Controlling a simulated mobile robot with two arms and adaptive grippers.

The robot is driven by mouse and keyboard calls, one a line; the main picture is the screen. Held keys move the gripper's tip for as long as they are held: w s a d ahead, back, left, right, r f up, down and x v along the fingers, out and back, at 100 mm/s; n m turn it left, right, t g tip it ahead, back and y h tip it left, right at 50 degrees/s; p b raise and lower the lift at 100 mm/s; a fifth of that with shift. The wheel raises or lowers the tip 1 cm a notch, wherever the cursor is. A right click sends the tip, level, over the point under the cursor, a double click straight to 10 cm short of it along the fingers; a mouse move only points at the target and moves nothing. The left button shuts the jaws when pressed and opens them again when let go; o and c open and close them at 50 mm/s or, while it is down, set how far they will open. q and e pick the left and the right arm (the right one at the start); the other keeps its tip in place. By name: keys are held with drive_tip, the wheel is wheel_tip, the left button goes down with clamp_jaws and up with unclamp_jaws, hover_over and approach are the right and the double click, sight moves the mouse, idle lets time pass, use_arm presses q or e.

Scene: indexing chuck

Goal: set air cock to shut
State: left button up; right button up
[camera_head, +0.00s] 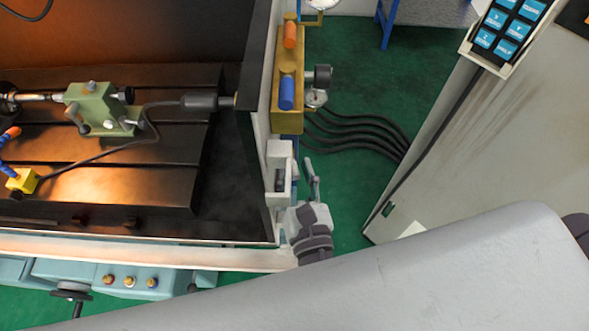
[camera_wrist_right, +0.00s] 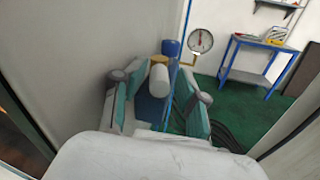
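My right gripper (camera_head: 299,170) is beside the outer wall of the machine, below the brass-coloured block in the picture. In the wrist view its two fingers (camera_wrist_right: 160,98) stand apart, with teal pads. A pale cylinder (camera_wrist_right: 158,76) shows between or just beyond the fingers; contact cannot be told. The brass-coloured block (camera_head: 289,60) carries an orange cylinder (camera_head: 290,34) and a blue cylinder (camera_head: 286,92). A blue cylinder (camera_wrist_right: 171,47) also shows beyond the fingers in the wrist view. I cannot tell which part is the air cock or its setting. My left gripper is out of view.
A round gauge (camera_wrist_right: 201,40) stands beyond the fingers. Black hoses (camera_head: 355,130) run across the green floor to a grey cabinet (camera_head: 440,150). The machine wall (camera_head: 262,120) is close on the left. A blue workbench (camera_wrist_right: 255,62) stands farther back.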

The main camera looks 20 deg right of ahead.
drive_tip(key=s, duration=0.8)
drive_tip(key=shift+a, duration=0.15)
